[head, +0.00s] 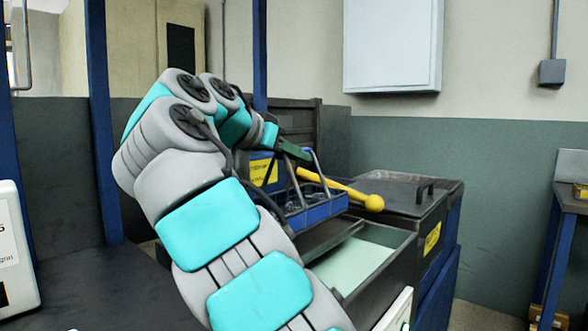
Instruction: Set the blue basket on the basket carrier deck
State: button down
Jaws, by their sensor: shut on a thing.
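The blue basket (322,211) is in the middle of the head view, with grey handle bars rising from it and dark parts inside. My gripper (294,152) is above the basket, shut on the top of its handle. The basket looks upright, over or close to a dark flat ledge (328,237) at the edge of the open tank. I cannot tell whether this ledge is the carrier deck, nor whether the basket touches it. My arm hides the basket's left side and what lies below it.
The open tank (398,250) holds pale green liquid. A dark lidded box (410,190) stands behind it. Blue posts (103,120) rise at left; a blue-legged bench (562,240) is at right.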

jog(key=shift+s+f+b, duration=0.1)
jog(key=shift+f+b, duration=0.75)
jog(key=shift+f, duration=0.8)
jog(key=c, duration=0.8)
grip_release()
jog(key=shift+f, duration=0.15)
jog(key=shift+o, duration=0.2)
jog(key=shift+r, duration=0.2)
jog(key=p+v, duration=0.3)
jog(key=v, duration=0.8)
jog(key=shift+s+a, duration=0.25)
jog(key=shift+s, duration=0.05)
jog(key=shift+r, duration=0.15)
